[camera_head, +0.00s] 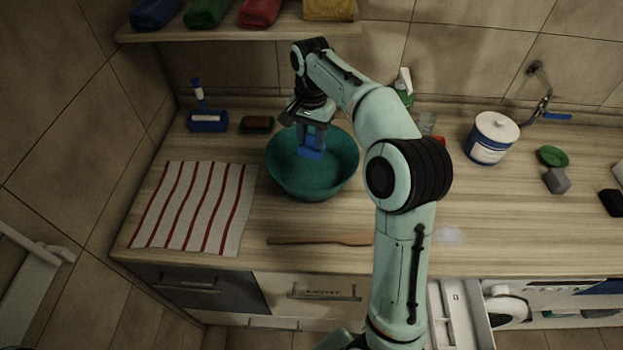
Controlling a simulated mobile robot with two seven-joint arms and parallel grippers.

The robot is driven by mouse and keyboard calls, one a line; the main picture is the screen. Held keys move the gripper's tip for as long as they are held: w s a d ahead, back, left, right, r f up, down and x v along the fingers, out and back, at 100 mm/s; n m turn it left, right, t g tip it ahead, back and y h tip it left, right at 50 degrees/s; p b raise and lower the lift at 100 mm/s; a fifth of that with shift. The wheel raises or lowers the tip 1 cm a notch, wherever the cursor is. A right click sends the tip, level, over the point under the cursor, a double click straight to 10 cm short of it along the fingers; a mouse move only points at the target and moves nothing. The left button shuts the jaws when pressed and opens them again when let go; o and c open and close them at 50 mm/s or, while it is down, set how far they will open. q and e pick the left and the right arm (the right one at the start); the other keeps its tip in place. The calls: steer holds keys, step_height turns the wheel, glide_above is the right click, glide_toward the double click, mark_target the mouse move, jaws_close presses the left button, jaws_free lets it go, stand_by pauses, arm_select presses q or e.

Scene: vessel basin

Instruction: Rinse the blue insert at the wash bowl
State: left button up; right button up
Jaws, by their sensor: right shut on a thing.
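A teal wash bowl (337,178) stands on the wooden counter near the back left. My right gripper (312,142) points down over the bowl and is shut on the blue insert (310,154). The insert's lower part shows below the fingers, over the bowl's inside. I cannot tell whether it touches the bowl's bottom or any water. My left gripper is not in view.
A red-striped cloth (190,205) lies left of the bowl. A wooden utensil (318,240) lies in front. A white canister (491,137) and a tap (543,104) are at the right.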

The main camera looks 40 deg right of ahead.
mark_target(311, 135)
steer(key=shift+r, duration=2)
